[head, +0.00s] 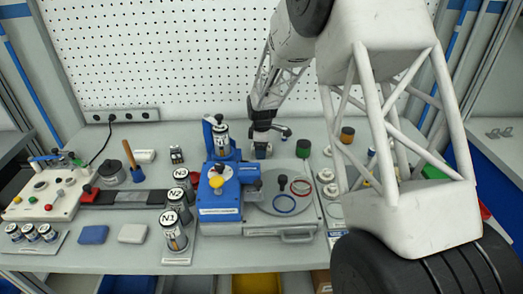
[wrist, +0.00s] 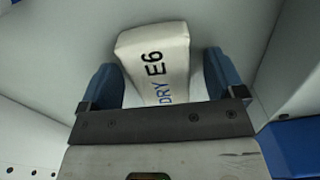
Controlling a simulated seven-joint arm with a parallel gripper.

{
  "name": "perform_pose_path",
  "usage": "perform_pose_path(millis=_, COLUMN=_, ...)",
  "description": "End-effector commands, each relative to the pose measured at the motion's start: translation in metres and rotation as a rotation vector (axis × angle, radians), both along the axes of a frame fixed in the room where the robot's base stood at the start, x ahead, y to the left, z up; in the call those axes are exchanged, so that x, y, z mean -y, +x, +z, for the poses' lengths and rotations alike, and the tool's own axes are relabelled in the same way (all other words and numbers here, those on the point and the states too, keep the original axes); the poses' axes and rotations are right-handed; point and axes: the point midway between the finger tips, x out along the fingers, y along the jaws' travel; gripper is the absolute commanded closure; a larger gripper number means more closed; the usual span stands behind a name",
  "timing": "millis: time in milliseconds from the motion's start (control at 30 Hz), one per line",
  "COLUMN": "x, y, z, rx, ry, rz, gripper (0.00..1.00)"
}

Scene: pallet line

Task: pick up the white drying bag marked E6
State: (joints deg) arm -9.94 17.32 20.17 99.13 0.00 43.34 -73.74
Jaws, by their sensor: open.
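The white drying bag (wrist: 158,62), with "E6" and "DRY" in print, stands out in the wrist view. It lies between the two blue fingers of my gripper (wrist: 161,64). The fingers are open, one on each side of the bag, with a narrow gap showing at each side near the tips. The near end of the bag is hidden behind the dark bar of my gripper. In the head view my gripper (head: 262,150) is low over the back of the table, just right of the blue press; the bag cannot be made out clearly there.
The blue press (head: 220,195) stands close on the left of my gripper in the head view. A dark green-topped jar (head: 303,148) stands to its right. A round plate with rings (head: 283,195) lies in front. The perforated wall (head: 190,60) is behind.

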Motion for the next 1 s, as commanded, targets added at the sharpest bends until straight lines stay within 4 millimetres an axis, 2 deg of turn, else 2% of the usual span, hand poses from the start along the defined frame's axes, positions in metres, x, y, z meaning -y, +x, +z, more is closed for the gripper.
perform_pose_path(millis=500, x=0.0001, y=-0.0002, z=-0.0002, rx=0.0, ry=0.0, rz=0.0, gripper=0.12)
perform_pose_path(millis=833, x=0.0001, y=-0.0001, z=-0.0002, rx=0.0, ry=0.0, rz=0.0, gripper=0.62)
perform_pose_path(millis=867, x=0.0, y=-0.0002, z=-0.0002, rx=0.0, ry=0.0, rz=0.0, gripper=0.65)
perform_pose_path(millis=1000, x=0.0001, y=-0.0001, z=-0.0001, rx=0.0, ry=0.0, rz=0.0, gripper=0.66)
